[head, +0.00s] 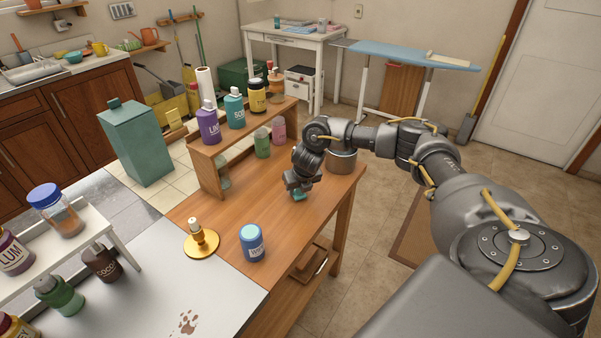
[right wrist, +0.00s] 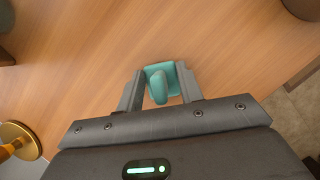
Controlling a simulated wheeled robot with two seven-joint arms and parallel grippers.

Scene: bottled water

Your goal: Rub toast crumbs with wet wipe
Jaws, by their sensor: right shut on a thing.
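My right gripper (head: 299,192) is shut on a small teal wipe (head: 299,196), low over the wooden table (head: 322,213). In the right wrist view the wipe (right wrist: 162,83) sits between the two fingers, a flat square with a raised rounded part in the middle. I cannot tell whether it touches the table. A patch of brown marks (head: 187,322), perhaps the toast crumbs, lies on the white counter (head: 225,300) at the bottom, well away from the gripper. My left gripper is not in view.
A blue canister (head: 252,243) and a brass candle holder (head: 201,243) stand between gripper and marks. A shelf (head: 205,165) with several bottles stands at the table's back left. A metal pot (head: 342,162) is behind the gripper. Several jars crowd the counter's left.

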